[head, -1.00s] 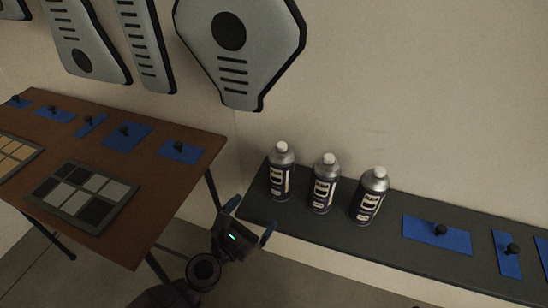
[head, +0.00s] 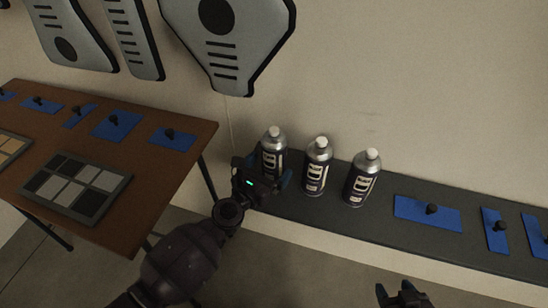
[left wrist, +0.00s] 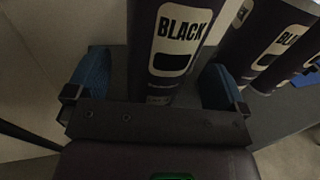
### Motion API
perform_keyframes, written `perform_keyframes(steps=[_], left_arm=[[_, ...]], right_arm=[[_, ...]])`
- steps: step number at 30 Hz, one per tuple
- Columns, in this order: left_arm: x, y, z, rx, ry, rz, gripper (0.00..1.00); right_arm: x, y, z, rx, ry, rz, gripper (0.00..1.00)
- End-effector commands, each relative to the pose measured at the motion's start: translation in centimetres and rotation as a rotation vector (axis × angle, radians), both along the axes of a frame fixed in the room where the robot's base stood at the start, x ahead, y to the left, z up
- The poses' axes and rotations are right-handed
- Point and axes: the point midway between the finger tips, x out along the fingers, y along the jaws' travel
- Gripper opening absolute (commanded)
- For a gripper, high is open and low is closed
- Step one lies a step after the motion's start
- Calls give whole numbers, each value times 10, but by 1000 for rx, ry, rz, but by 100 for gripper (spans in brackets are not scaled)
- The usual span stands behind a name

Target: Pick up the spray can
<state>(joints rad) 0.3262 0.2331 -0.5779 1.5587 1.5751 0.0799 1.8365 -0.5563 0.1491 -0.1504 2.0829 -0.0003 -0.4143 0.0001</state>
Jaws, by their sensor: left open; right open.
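Three dark spray cans with silver tops and white caps stand upright on the dark shelf (head: 330,203): a left can (head: 273,146), a middle can (head: 318,168) and a right can (head: 361,180). My left gripper (head: 268,170) is open at the left can. In the left wrist view, the left can (left wrist: 180,50), labelled BLACK, stands between the two blue fingers (left wrist: 155,88), with gaps on both sides. The can's lower part is partly hidden in the head view. My right gripper (head: 402,294) is open and empty at the bottom edge, away from the cans.
Blue mats with black knobs (head: 428,213) lie on the shelf right of the cans. A brown table (head: 150,180) with a tile palette (head: 78,187) and more blue mats stands at left. The wall is close behind the shelf. Grey panels (head: 225,40) hang above.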

Motion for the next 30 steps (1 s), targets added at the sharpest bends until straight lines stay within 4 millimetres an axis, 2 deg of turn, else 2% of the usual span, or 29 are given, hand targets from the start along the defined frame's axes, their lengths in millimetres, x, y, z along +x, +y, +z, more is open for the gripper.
perform_keyframes(steps=[6,16,27,30], left_arm=[[20,-12,-1,1,1,-1,99],[23,-14,-1,1,1,0,99],[23,-14,-1,1,1,0,42],[23,-15,0,0,-1,0,41]], right_arm=[[0,0,-2,0,3,1,54],[2,1,1,1,-5,2,54],[1,1,-1,1,-1,1,54],[1,0,-2,1,1,1,54]])
